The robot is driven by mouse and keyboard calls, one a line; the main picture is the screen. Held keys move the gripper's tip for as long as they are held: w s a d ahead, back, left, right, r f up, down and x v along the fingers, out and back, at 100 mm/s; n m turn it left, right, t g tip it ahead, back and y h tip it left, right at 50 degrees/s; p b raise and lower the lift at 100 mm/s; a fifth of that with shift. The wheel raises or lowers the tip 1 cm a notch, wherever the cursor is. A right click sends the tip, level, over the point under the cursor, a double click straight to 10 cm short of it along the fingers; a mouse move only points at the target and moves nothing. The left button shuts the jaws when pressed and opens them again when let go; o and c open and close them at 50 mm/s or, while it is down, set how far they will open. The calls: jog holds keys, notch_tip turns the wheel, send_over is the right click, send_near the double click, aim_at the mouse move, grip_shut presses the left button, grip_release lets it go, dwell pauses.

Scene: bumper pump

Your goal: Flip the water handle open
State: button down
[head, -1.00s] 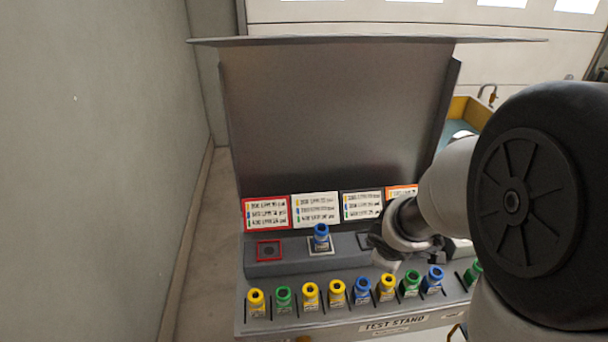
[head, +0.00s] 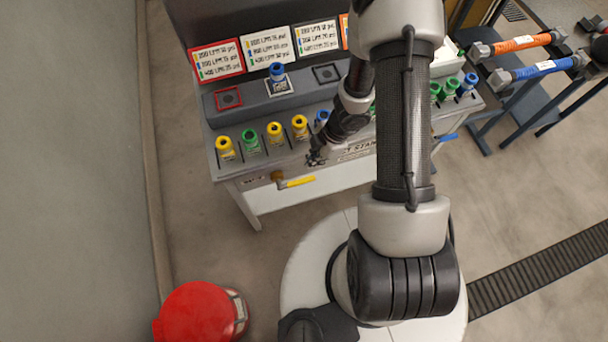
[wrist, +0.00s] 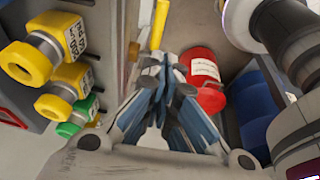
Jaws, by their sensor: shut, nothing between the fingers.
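A yellow lever handle (head: 297,182) on a brass valve (head: 278,177) sticks out sideways, to the right, below the front edge of the test stand (head: 235,172). It also shows as a yellow bar in the wrist view (wrist: 158,25), beyond my fingertips. A blue lever handle (head: 447,138) shows farther right under the same edge, partly behind my arm. No label tells which is the water handle. My gripper (head: 316,157) is shut and empty, at the stand's front edge, just above and right of the yellow handle. In the wrist view my gripper (wrist: 170,75) points toward it, apart from it.
Yellow, green and blue fittings, such as this yellow one (head: 226,148), line the stand's top beside my gripper. A red bin (head: 200,312) stands on the floor at lower left. Floor left of the stand is clear. A rack with orange (head: 525,43) and blue (head: 545,69) cylinders is at right.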

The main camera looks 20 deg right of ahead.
jog(key=b, duration=0.9)
send_near(301, 181)
jog(key=x, duration=0.5)
jog(key=shift+s+a+f, duration=0.1)
jog(key=shift+s+a, duration=0.05)
jog(key=shift+a, duration=0.15)
jog(key=shift+f, duration=0.45)
